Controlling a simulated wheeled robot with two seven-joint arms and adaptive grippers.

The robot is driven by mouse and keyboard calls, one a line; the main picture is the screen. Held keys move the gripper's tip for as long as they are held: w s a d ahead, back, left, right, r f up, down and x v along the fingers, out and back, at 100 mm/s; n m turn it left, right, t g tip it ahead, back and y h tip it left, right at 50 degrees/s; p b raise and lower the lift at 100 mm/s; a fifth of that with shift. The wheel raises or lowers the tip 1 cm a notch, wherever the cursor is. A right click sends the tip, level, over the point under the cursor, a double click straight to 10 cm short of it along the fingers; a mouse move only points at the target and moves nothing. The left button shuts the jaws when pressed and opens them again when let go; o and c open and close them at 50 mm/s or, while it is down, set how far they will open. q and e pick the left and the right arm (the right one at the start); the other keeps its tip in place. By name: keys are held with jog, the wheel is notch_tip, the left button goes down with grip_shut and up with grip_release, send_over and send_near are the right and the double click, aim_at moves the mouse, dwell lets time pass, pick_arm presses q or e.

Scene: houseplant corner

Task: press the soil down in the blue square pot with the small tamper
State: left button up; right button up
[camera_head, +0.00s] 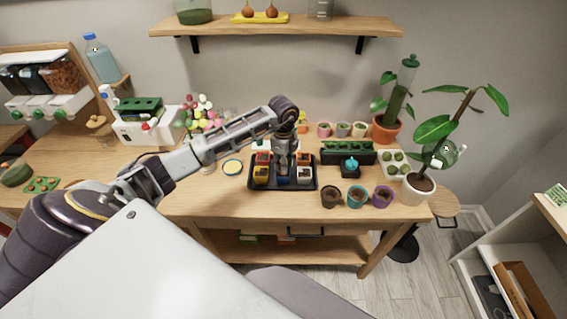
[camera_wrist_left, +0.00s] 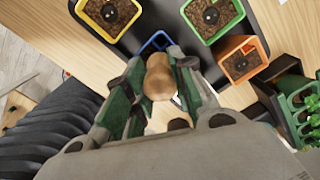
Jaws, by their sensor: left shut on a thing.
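My left gripper (camera_head: 284,170) hangs over the black tray (camera_head: 254,186) of small square pots in the head view. In the left wrist view it is shut on the small tamper (camera_wrist_left: 158,78), whose rounded wooden handle shows between the green-lined fingers. The tamper's lower end is hidden. The blue square pot (camera_wrist_left: 152,46) shows as a blue rim just beyond the fingers, mostly covered by the gripper and tamper. I cannot tell whether the tamper touches its soil. My right gripper is not in view.
A yellow pot (camera_wrist_left: 108,14), a green pot (camera_wrist_left: 213,14) and an orange pot (camera_wrist_left: 240,62) with soil stand close around. Several round pots, one purple (camera_head: 382,196), and a large plant in a white pot (camera_head: 417,190) stand right.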

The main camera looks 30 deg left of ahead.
pick_arm(q)
jog(key=shift+f, duration=0.45)
dwell(1.9)
jog(key=shift+r, duration=0.1)
jog(key=shift+r+p, duration=1.3)
jog(key=shift+r, duration=0.75)
jog(key=shift+r+p, duration=0.8)
jog(key=shift+r, duration=0.65)
jog(key=shift+f, duration=0.2)
